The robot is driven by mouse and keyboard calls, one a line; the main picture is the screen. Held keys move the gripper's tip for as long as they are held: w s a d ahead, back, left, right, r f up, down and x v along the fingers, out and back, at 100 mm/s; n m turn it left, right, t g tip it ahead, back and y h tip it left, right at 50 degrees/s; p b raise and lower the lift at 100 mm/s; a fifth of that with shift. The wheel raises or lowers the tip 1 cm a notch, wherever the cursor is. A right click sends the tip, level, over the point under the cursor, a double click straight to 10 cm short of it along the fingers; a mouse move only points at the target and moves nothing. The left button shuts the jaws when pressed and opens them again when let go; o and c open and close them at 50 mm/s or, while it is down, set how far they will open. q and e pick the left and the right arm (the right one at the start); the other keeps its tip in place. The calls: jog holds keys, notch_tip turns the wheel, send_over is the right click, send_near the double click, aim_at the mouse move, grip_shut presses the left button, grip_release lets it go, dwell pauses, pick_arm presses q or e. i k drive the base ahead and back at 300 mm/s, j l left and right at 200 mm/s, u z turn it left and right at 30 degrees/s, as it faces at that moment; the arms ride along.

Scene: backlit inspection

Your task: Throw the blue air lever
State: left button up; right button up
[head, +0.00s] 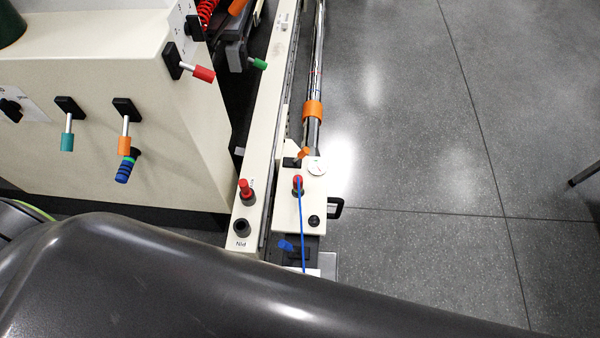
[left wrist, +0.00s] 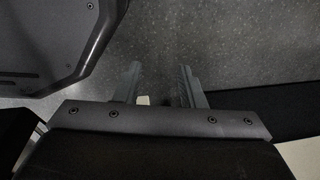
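Two blue handles show in the head view, and I cannot tell for sure which one is the air lever. A small blue lever (head: 286,245) sits low on the narrow carriage, close to the dark arm surface across the foreground. A ribbed blue handle (head: 124,171) hangs from a black knob on the front of the cream cabinet. My left gripper (left wrist: 160,85) shows in the left wrist view with its two fingers apart and nothing between the tips, above grey floor. It touches neither blue handle in that view. My right gripper is in neither view.
The cream cabinet (head: 100,75) also carries a teal lever (head: 67,140), an orange lever (head: 124,145) and a red lever (head: 204,74). A cream rail (head: 262,130) runs beside it. A blue cord (head: 301,225) crosses the carriage plate (head: 313,196). Grey floor (head: 430,150) lies open at right.

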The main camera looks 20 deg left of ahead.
aim_at(282, 244)
jog(key=k+j+z, duration=0.3)
jog(key=k+j, duration=0.5)
jog(key=k+j+z, duration=0.35)
jog(key=k+j, duration=0.3)
jog(key=k, duration=0.2)
